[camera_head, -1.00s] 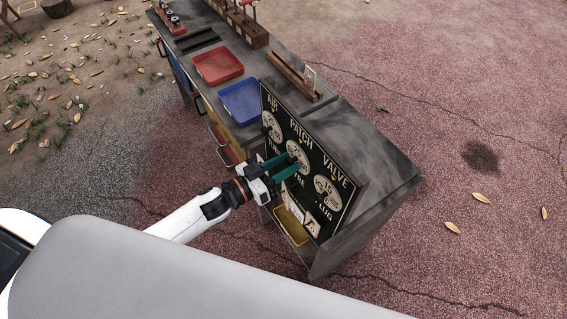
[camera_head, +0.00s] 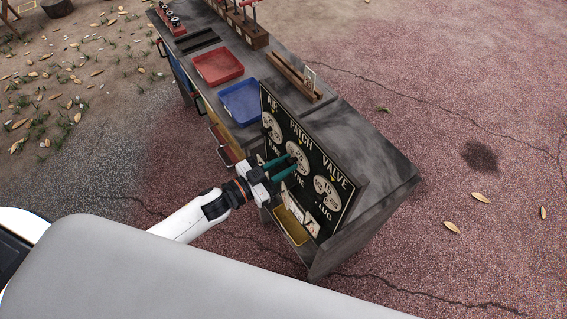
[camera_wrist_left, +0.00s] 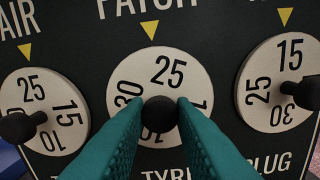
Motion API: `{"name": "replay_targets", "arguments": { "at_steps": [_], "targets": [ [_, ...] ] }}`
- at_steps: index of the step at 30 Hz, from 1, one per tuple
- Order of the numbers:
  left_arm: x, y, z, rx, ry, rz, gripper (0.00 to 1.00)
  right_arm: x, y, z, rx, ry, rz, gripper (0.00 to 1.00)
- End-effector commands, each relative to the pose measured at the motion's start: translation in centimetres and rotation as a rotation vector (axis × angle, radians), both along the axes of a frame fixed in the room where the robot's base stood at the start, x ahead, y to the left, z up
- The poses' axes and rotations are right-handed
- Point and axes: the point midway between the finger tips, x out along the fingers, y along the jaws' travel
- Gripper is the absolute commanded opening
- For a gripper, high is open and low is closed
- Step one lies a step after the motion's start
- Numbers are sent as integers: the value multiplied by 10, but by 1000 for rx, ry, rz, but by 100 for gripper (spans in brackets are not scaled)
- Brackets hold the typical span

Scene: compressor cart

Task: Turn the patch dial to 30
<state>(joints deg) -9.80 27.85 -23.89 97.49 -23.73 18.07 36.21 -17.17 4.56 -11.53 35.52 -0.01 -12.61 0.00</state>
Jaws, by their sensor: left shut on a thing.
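The patch dial (camera_wrist_left: 148,82) is the middle white disc on a black panel, with a round black knob (camera_wrist_left: 160,114) at its centre. In the left wrist view, 25 sits just right of the top, 30 is on the left and 10 is at the bottom, partly hidden by the knob. The yellow marker (camera_wrist_left: 150,28) above points between 30 and 25, nearer 25. My left gripper (camera_wrist_left: 161,106) has its teal fingers shut on the knob, one on each side. In the head view the patch dial (camera_head: 297,150) is partly behind the left gripper (camera_head: 293,162). My right gripper is not in view.
The air dial (camera_wrist_left: 45,92) and valve dial (camera_wrist_left: 262,75) flank the patch dial, each with a projecting black knob. A red tray (camera_head: 218,67) and a blue tray (camera_head: 240,102) lie on the cart top behind. A yellow tray (camera_head: 291,228) sits below the panel.

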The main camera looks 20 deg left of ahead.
Motion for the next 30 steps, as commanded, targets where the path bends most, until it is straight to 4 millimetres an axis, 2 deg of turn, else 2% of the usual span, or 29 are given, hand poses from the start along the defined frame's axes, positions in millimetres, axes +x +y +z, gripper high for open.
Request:
{"name": "replay_targets", "arguments": {
  "at_steps": [14, 30],
  "targets": [
    [0, 0, 0, 356, -280, 0, 0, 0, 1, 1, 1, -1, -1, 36],
    [-1, -1, -1, 743, -581, -1, 0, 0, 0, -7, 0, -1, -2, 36]
  ]
}}
